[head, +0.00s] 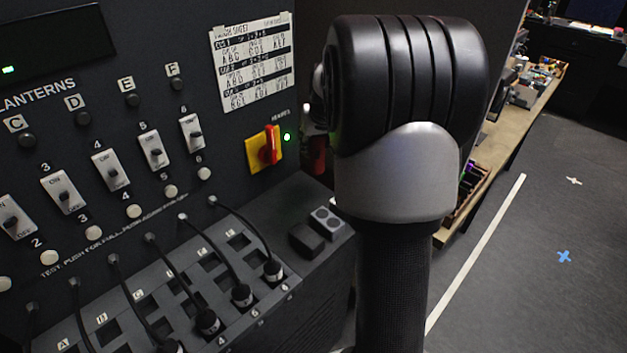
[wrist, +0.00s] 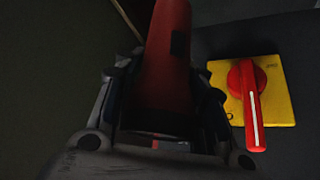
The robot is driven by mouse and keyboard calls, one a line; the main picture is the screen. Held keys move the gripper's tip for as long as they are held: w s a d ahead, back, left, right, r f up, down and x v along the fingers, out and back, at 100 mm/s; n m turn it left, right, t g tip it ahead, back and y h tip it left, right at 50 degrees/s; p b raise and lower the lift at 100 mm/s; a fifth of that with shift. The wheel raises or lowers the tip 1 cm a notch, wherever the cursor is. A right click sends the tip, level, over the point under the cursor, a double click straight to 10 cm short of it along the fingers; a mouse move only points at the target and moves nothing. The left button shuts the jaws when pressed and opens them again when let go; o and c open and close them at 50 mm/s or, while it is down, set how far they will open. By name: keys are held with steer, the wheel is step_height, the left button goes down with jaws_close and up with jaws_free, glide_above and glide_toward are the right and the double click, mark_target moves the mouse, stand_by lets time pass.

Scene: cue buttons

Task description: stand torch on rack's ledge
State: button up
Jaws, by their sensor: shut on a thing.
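My gripper (wrist: 162,100) is shut on a red torch (wrist: 167,50) in the wrist view, with a finger on each side of its body. The torch points up and away in that view, with a dark patch on its side. The rack (head: 215,145) is a dark panel with switches. Its ledge (head: 315,187) juts out below, and I cannot tell whether the torch touches it.
A yellow plate with a red rotary switch (head: 264,150) is on the rack, close right of the torch in the wrist view. A wooden bench (head: 510,130) stands behind; the floor at right is open.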

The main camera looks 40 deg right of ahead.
step_height(320, 180, down, 10)
steer(key=b, duration=0.3)
steer(key=shift+w+f, duration=0.1)
steer(key=shift+f, duration=0.05)
steer(key=shift+f, duration=0.15)
steer(key=o, duration=1.3)
